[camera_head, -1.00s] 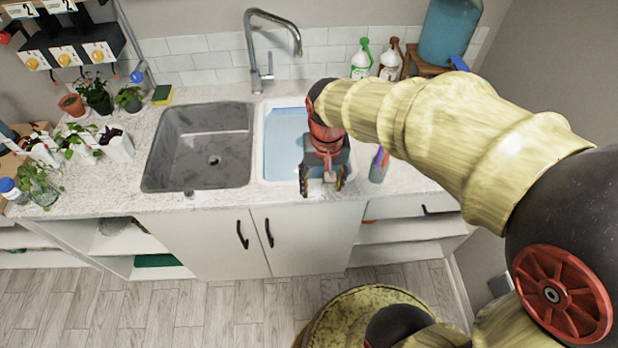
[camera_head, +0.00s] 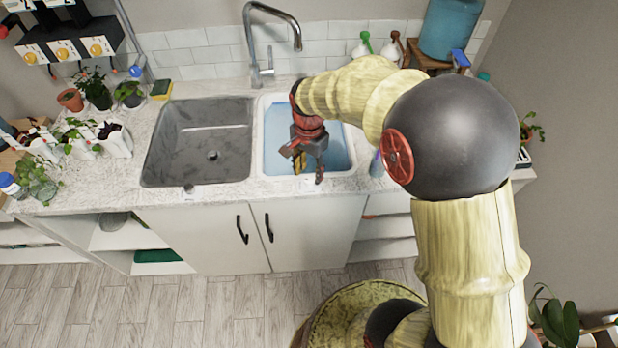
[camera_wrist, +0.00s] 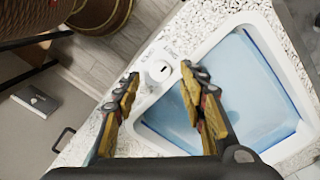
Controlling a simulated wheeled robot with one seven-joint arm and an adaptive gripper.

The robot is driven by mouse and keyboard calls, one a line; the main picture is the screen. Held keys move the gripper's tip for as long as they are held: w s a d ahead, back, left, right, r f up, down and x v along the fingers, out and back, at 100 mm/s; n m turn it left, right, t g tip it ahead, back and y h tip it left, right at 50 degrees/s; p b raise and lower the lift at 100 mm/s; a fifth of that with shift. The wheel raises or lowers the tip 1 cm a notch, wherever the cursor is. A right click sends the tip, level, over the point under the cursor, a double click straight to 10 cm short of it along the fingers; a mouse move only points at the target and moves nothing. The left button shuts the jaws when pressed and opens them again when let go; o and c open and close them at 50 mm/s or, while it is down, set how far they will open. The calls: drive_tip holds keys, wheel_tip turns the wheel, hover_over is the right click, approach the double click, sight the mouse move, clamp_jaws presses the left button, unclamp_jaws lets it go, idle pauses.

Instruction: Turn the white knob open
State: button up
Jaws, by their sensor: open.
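The white knob (camera_wrist: 159,70) is a small round white piece with a dark slot, on the front rim of the white-rimmed sink, seen in the wrist view. It lies between and beyond my two fingertips, with no visible contact. My gripper (camera_wrist: 160,78) is open and empty, its yellow-and-black fingers spread apart. In the head view my gripper (camera_head: 309,168) hangs over the front part of the blue-bottomed right basin (camera_head: 277,122).
A dark grey basin (camera_head: 165,150) lies to the left, with a small knob (camera_head: 188,189) at its front rim. A tall faucet (camera_head: 262,75) stands behind the basins. Potted plants (camera_head: 97,95) crowd the left counter. Spray bottles (camera_head: 390,50) and a blue water jug (camera_head: 450,28) stand at the back right.

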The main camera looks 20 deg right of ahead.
sight(309, 179)
drive_tip(key=shift+f, duration=1.5)
drive_tip(key=shift+c, duration=0.6)
clamp_jaws()
